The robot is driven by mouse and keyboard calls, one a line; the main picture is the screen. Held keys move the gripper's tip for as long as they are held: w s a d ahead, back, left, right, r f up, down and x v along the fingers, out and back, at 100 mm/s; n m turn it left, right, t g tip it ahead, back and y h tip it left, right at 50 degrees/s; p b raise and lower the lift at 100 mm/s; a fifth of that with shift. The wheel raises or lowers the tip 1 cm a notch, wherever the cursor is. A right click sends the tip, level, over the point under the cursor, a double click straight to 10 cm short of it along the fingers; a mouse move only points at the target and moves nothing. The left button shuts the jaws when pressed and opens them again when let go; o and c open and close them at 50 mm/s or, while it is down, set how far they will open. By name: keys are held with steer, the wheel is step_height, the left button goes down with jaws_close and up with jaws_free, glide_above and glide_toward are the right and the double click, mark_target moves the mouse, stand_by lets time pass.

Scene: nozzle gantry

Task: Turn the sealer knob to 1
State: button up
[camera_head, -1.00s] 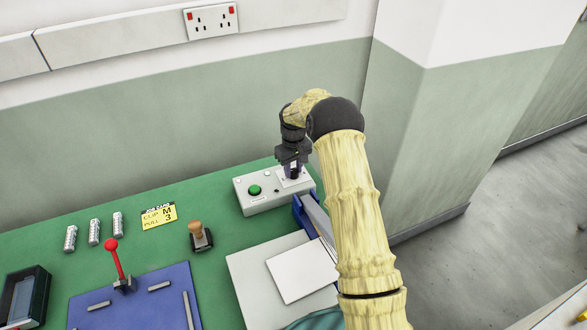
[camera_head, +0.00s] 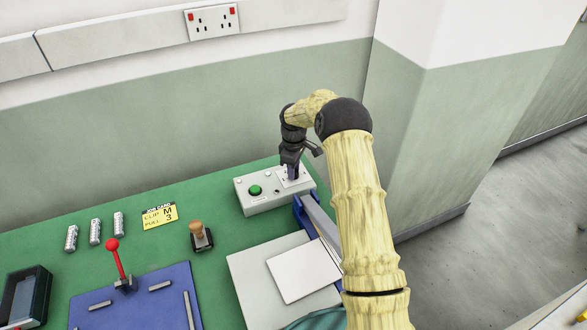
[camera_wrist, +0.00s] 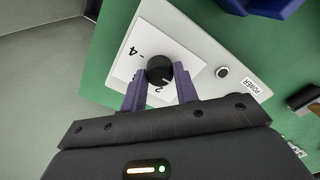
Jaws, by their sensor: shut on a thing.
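The sealer box (camera_head: 262,204) is a pale grey panel at the back right of the green bench. Its black knob (camera_wrist: 158,68) sits on a white dial plate (camera_wrist: 133,66) in the wrist view. My gripper (camera_head: 292,173) points down over the right end of the box. In the wrist view its two purple fingers stand on either side of the knob, shut on it.
The box carries a green button (camera_head: 255,190) and, in the wrist view, a POWER label (camera_wrist: 256,87). A blue holder (camera_head: 305,212) stands close in front of the box. A wooden-handled stamp (camera_head: 201,237) and yellow job card (camera_head: 160,217) lie left.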

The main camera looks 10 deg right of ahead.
steer(key=shift+d, duration=0.15)
steer(key=o, duration=1)
step_height(320, 180, up, 17)
steer(key=shift+r+b, duration=0.2)
steer(key=shift+b, duration=0.85)
steer(key=s+f+m+t, duration=0.1)
steer(key=s+m, duration=0.2)
steer(key=s, duration=0.8)
steer(key=s+f+m, duration=0.2)
steer(key=s+m, duration=0.2)
steer(key=s, duration=0.7)
steer(key=s+f+m+t, duration=0.1)
steer(key=s+m, duration=0.3)
steer(key=s, duration=0.7)
steer(key=shift+s+f+t, duration=0.15)
steer(key=shift+f+t, duration=0.15)
steer(key=shift+f, duration=0.05)
